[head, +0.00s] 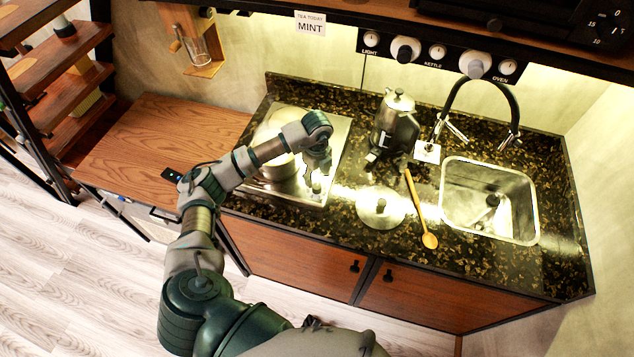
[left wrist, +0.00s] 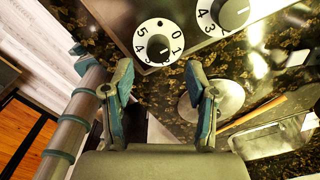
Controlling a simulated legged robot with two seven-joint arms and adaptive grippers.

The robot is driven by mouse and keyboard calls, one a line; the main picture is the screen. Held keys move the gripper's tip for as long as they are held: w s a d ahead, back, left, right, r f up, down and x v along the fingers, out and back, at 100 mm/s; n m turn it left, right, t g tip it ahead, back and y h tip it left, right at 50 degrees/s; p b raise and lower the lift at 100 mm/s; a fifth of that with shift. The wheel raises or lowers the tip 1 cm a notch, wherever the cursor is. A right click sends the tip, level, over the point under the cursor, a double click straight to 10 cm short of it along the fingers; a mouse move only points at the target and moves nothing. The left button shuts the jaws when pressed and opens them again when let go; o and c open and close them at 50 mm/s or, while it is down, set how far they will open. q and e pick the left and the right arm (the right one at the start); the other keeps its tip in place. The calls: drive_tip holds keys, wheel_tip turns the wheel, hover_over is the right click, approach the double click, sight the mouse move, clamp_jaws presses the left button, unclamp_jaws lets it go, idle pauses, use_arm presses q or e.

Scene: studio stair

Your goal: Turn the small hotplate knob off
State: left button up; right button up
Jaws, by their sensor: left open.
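The steel hotplate (head: 337,140) lies at the left of the dark counter in the head view. In the left wrist view its front has two white dials with black knobs. One knob (left wrist: 158,48) sits in the middle, just beyond my fingertips, its dial numbers facing me. The other knob (left wrist: 232,13) is at the top right, cut by the frame edge. I cannot tell which is the small plate's knob; the pointers are hard to read. My left gripper (head: 318,180) hangs over the hotplate's front right. In the left wrist view its fingers (left wrist: 163,80) are apart and empty.
A round pot (head: 270,133) stands on the hotplate, partly behind my arm. A kettle (head: 395,130), a round lid (head: 380,207), a wooden spoon (head: 420,210) and the sink (head: 490,200) are to the right. A wooden side table (head: 165,140) is at left.

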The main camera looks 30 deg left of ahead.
sight(317, 185)
use_arm(q)
wheel_tip(317, 185, up, 7)
drive_tip(key=shift+f, duration=0.15)
idle(0.4)
